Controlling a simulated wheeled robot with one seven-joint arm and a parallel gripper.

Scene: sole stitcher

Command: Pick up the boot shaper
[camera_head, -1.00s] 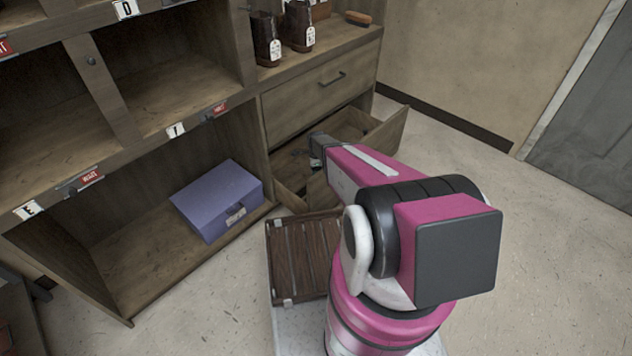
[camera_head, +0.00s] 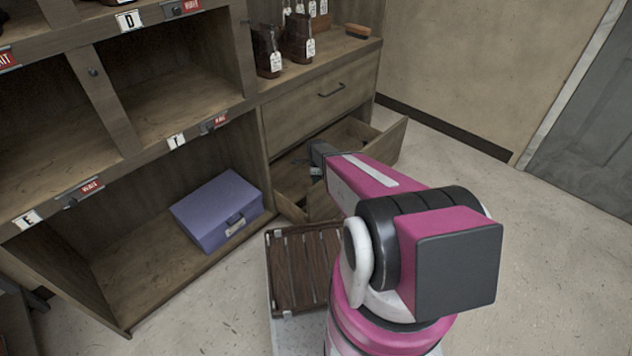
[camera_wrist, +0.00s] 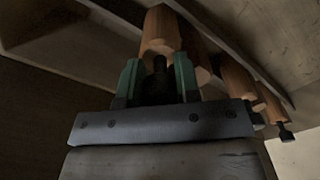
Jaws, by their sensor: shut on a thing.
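In the wrist view, my gripper (camera_wrist: 158,82) has two green fingers shut on the dark knob end of a wooden boot shaper (camera_wrist: 160,30). The shaper is orange-brown and extends away from the fingers. More wooden pieces of the same colour with dark ends (camera_wrist: 238,80) lie to its right. In the head view my gripper (camera_head: 315,170) is down inside the open lower drawer (camera_head: 362,133), partly hidden by my arm. The held shaper cannot be made out there.
A slatted dark wooden tray (camera_head: 290,268) lies in front of the drawer. A purple box (camera_head: 215,205) sits in the lower left cubby. Brown boots (camera_head: 298,45) with tags and a brush (camera_head: 358,31) stand on the counter above. Floor is clear to the right.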

